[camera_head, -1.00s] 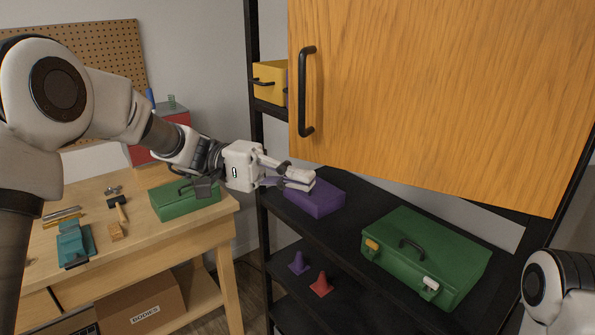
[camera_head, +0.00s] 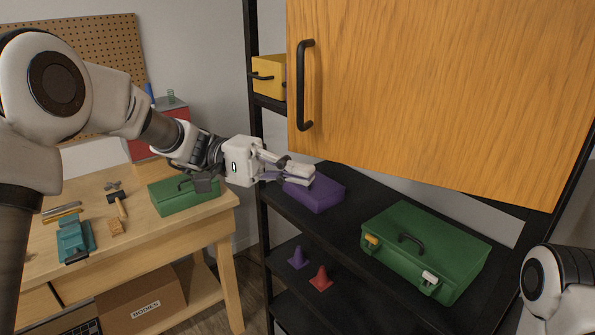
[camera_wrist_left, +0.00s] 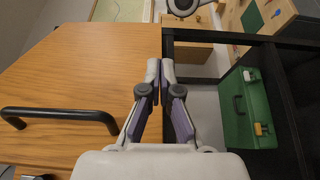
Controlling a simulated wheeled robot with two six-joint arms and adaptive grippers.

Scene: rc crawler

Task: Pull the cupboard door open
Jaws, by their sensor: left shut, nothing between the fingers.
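The cupboard door (camera_head: 440,90) is a wooden panel at the upper right; I cannot tell whether it stands slightly ajar. Its black bar handle (camera_head: 305,85) is vertical near the door's left edge. My left gripper (camera_head: 312,178) is shut and empty, just below the door's lower left corner and below the handle, apart from the handle. In the left wrist view the closed fingertips (camera_wrist_left: 160,68) show at the door's lower edge, with the door (camera_wrist_left: 80,75) to the left and the handle (camera_wrist_left: 60,116) at the lower left. My right gripper is out of view.
Below the door, a black shelf holds a purple box (camera_head: 318,190) close to my fingers and a green toolbox (camera_head: 425,250). Small cones (camera_head: 321,278) stand on a lower shelf. A yellow box (camera_head: 266,77) sits left of the door. A wooden workbench (camera_head: 140,235) is at left.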

